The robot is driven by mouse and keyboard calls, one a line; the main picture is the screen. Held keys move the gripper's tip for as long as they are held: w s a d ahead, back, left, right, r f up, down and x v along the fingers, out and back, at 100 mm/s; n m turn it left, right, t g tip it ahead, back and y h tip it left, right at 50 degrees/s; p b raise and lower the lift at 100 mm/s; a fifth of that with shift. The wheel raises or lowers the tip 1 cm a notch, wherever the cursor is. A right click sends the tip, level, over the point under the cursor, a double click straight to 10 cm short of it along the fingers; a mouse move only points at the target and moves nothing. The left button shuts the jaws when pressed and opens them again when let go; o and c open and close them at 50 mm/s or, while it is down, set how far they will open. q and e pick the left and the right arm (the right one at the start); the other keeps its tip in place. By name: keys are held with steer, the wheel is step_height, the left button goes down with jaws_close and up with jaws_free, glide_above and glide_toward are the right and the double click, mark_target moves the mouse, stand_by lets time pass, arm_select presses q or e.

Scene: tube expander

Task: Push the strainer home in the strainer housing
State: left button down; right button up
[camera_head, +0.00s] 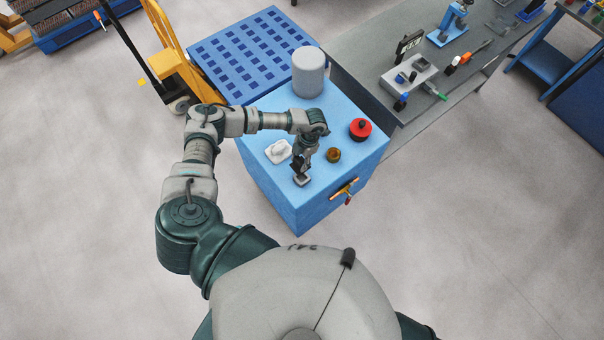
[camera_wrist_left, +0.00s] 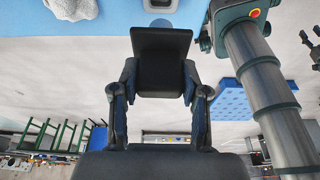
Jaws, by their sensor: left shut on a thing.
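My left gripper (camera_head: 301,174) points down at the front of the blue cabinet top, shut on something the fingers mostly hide. A small grey piece (camera_head: 302,181) shows right at its fingertips; in the left wrist view a pale grey piece (camera_wrist_left: 160,4) shows just past the dark fingers. I cannot tell whether this is the strainer. A brass fitting (camera_head: 345,188) with a reddish part is on the cabinet's front right side, a little right of the gripper; it may be the strainer housing. A round brown-gold part (camera_head: 334,155) stands on the top. My right gripper is not in view.
The blue cabinet (camera_head: 262,185) also carries a white crumpled cloth (camera_head: 278,151), a grey cylinder (camera_head: 308,72) and a red round object with a black top (camera_head: 360,129). A grey workbench (camera_head: 350,65) with tools stands behind right. A yellow pallet truck (camera_head: 175,65) stands behind left.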

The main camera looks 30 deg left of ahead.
arm_select(q)
steer(key=shift+r+p, duration=0.35)
steer(key=shift+r, duration=0.25)
